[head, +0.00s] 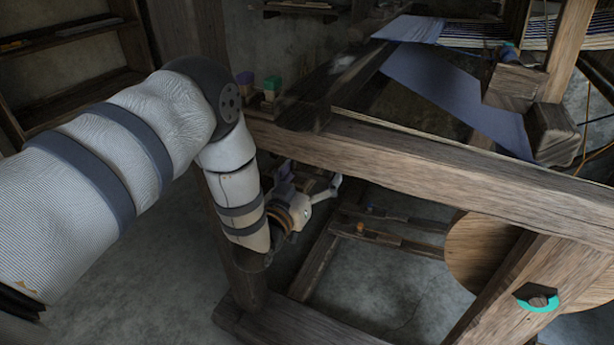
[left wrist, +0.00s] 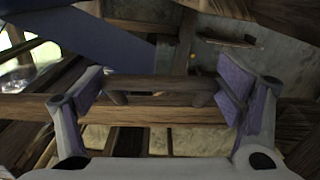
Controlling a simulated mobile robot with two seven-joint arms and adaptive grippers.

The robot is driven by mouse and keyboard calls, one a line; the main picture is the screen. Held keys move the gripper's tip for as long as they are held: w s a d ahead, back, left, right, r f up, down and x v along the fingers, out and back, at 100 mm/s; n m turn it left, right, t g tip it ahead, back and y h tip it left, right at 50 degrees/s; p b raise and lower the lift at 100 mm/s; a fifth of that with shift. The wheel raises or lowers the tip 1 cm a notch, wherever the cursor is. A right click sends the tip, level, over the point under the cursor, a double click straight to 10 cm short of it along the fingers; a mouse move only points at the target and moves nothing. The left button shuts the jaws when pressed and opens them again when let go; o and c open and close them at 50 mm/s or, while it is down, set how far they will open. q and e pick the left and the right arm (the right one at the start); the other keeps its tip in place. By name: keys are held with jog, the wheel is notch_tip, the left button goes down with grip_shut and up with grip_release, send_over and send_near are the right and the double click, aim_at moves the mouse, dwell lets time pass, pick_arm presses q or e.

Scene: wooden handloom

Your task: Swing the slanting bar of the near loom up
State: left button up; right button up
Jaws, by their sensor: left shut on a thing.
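My left gripper (head: 312,188) reaches down behind the long front beam of the near loom (head: 430,165), with its fingers below the beam. In the left wrist view its two purple-padded fingers (left wrist: 160,88) are far apart, shut on the ends of a short brown wooden bar (left wrist: 160,82). In the head view the held bar is mostly hidden by the gripper. A slanting wooden bar (head: 500,295) with a teal ring shows at the lower right, apart from the gripper. I cannot tell whether the held bar belongs to it. My right gripper is not in view.
A round wooden disc (head: 485,250) stands behind the slanting bar. Blue cloth (head: 455,95) stretches across the loom above. Lower rails (head: 315,320) run near the floor. Bare grey floor (head: 150,260) lies to the left, with a shelf (head: 65,45) behind it.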

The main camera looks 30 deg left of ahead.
pick_arm(q)
jog(key=shift+w+d+r, duration=0.1)
jog(key=shift+r, duration=0.55)
jog(key=shift+f, duration=0.2)
jog(key=o, duration=1.5)
jog(key=shift+o, duration=0.2)
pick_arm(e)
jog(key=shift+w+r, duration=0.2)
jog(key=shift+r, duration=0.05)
pick_arm(q)
jog(key=s, duration=1.2)
jog(key=shift+d, duration=0.35)
jog(key=shift+s, duration=0.1)
